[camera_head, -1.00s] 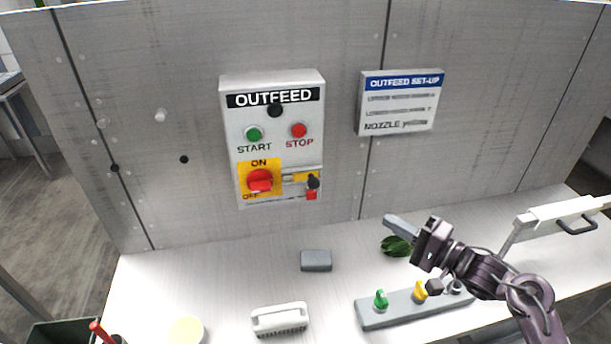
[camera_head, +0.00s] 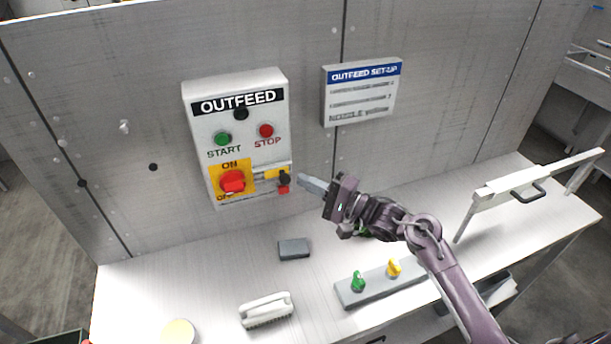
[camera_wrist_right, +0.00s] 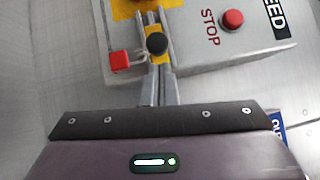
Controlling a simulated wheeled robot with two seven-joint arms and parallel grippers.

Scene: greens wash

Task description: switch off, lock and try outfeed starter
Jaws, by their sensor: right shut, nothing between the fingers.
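The outfeed starter (camera_head: 240,110) is a grey box on the steel wall, with a green START button (camera_head: 222,139) and a red STOP button (camera_head: 266,131). Its red rotary handle (camera_head: 232,182) sits on a yellow ON/OFF plate; I cannot tell its exact setting. Right of it are a slotted bracket, a black knob (camera_head: 285,178) and a small red block like a padlock (camera_head: 284,190). In the right wrist view, the black knob (camera_wrist_right: 156,43) and red block (camera_wrist_right: 119,60) are just beyond the fingers. My right gripper (camera_head: 303,179) is shut and empty, close to the knob; contact is unclear. My left gripper is not in view.
An OUTFEED SET-UP sign (camera_head: 362,92) is on the wall at right. On the bench are a grey block (camera_head: 294,249), a white brush (camera_head: 266,310), a grey rail (camera_head: 350,295) with green and yellow pieces, and a handled white panel (camera_head: 540,180). The left bench is mostly clear.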

